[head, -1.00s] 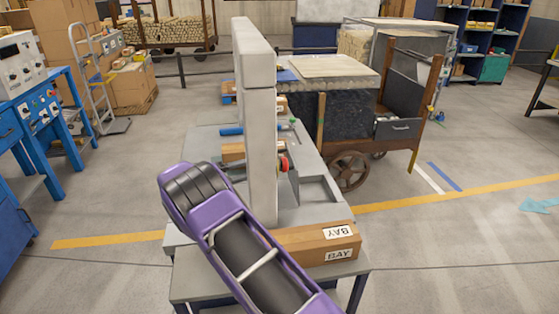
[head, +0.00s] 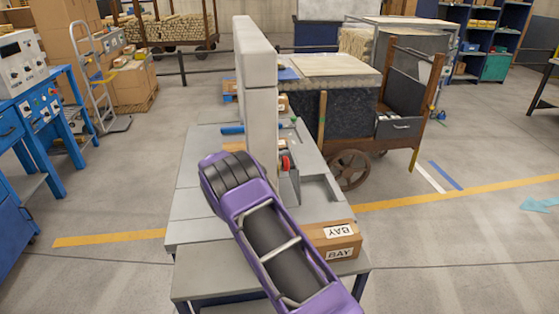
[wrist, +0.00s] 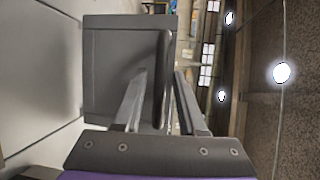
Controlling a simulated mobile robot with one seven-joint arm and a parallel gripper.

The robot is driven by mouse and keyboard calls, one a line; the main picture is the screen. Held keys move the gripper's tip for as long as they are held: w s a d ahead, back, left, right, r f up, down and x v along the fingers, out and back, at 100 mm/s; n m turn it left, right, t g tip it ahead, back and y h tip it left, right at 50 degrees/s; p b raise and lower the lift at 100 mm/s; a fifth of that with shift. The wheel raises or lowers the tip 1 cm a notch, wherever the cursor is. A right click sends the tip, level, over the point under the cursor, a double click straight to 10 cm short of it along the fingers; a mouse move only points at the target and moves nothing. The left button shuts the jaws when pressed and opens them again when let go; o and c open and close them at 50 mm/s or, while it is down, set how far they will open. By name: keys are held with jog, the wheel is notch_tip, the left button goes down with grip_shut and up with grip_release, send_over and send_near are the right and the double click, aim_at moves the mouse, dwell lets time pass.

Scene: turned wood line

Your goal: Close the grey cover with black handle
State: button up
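The grey cover (wrist: 108,75) shows in the wrist view as a flat, square-edged panel ahead of my gripper. Its black handle (wrist: 162,65) is a long dark bar along the panel's right side. My gripper (wrist: 161,92) is open, with one finger on each side of the handle's line. I cannot tell whether either finger touches the handle. In the head view my purple arm and a tall pale grey wall hide the gripper and most of the area around it.
The pale grey wall (head: 258,90) stands upright on the grey workbench (head: 195,205). A red part (head: 285,163) shows just right of the wall. A brown box marked BAY (head: 335,240) sits at the bench's near right. A wooden cart (head: 350,130) stands behind.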

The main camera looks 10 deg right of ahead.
grip_shut()
dwell(1.2)
